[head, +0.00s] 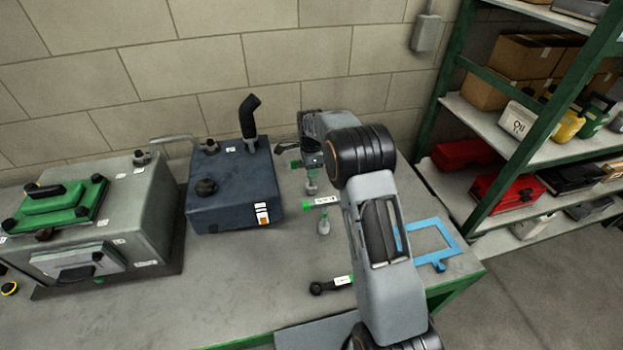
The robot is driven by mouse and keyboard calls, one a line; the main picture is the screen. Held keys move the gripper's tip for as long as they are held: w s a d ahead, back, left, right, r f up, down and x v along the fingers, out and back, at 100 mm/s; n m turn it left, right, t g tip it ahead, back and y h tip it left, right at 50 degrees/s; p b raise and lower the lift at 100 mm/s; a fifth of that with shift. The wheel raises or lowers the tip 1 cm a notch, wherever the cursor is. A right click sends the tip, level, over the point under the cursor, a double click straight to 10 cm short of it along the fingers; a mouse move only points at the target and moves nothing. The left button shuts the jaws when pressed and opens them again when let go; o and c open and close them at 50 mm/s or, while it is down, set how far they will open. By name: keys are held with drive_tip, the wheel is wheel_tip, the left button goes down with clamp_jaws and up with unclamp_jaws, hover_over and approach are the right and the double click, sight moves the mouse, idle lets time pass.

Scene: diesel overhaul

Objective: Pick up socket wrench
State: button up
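A short dark tool with a round black head and a white label with a green end (331,285) lies near the bench's front edge, left of my arm. It looks like the socket wrench, but I cannot be sure. Another white-labelled, green-ended piece (320,202) lies farther back, with a small grey metal part (323,226) just in front of it. My gripper (311,172) is at the back of the bench, behind these pieces and apart from the dark tool. It is small and partly hidden by my wrist, so its opening is unclear.
A dark blue box (232,188) with an upright black handle and a grey housing with a green cover (108,225) stand on the left. A blue frame outline (447,235) lies right of my arm. A green-posted shelf (480,120) stands at right. The front-centre bench surface (250,290) is clear.

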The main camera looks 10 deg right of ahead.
clamp_jaws()
drive_tip(key=shift+r, duration=0.1)
idle(0.4)
wheel_tip(320, 180, up, 18)
drive_tip(key=b, duration=0.1)
drive_tip(key=shift+b, duration=0.4)
drive_tip(key=shift+c, duration=1.9)
unclamp_jaws()
clamp_jaws()
drive_tip(key=shift+d, duration=0.1)
